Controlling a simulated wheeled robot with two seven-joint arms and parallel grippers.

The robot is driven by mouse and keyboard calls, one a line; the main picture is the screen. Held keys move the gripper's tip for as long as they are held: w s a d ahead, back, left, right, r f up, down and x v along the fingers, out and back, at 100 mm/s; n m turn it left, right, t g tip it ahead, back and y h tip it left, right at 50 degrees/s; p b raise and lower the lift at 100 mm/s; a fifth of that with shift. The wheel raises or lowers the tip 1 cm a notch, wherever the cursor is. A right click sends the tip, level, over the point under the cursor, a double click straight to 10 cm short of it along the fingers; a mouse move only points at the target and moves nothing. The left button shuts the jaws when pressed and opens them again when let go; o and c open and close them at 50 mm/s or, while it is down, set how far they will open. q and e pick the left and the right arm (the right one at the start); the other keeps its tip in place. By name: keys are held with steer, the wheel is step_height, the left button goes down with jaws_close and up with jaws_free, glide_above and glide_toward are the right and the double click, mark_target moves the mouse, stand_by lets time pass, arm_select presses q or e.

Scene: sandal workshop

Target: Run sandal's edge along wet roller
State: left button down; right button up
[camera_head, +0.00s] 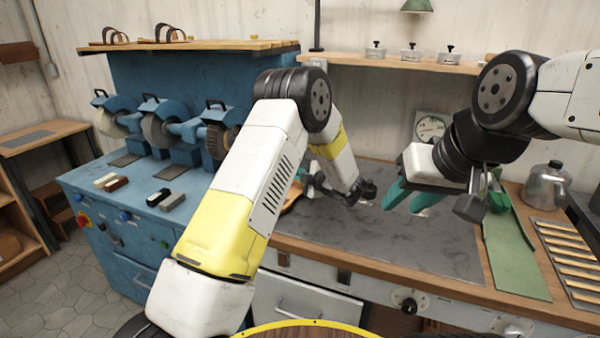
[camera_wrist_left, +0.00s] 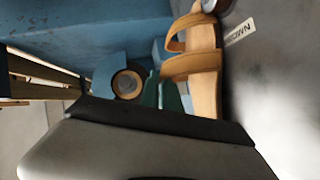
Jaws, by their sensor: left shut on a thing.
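A tan sandal (camera_wrist_left: 205,75) with two broad straps fills the upper middle of the left wrist view. In the head view a small tan piece, probably the sandal (camera_head: 292,200), shows beside my left arm, which hides most of it. My left gripper (camera_wrist_left: 162,95) has green fingers close together against the sandal's side, shut on it. In the head view the arm largely covers this gripper. My right gripper (camera_head: 410,197) is open and empty above the grey bench top, to the right of the left one. I cannot make out the wet roller for certain.
The blue machine at left carries grinding wheels (camera_head: 157,130) and a brush wheel (camera_head: 217,138). The grey bench mat (camera_head: 400,243) is clear in front. A green cloth (camera_head: 513,255), slatted rack (camera_head: 568,252) and metal pot (camera_head: 547,186) stand at right. Shelves line the wall.

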arm_select(q)
steer(key=shift+w+d+f, duration=0.1)
steer(key=shift+w+d, duration=0.1)
steer(key=shift+w, duration=0.05)
steer(key=shift+w+a, duration=0.1)
steer(key=shift+a, duration=0.05)
stand_by(0.5)
steer(key=shift+w+f+n, duration=0.1)
steer(key=shift+f+n, duration=0.05)
steer(key=shift+n, duration=0.35)
steer(key=shift+a, duration=0.25)
steer(key=shift+w+a, duration=0.15)
steer(key=shift+n+g+y, duration=0.6)
steer(key=shift+n+y, duration=0.1)
steer(key=shift+y, duration=0.2)
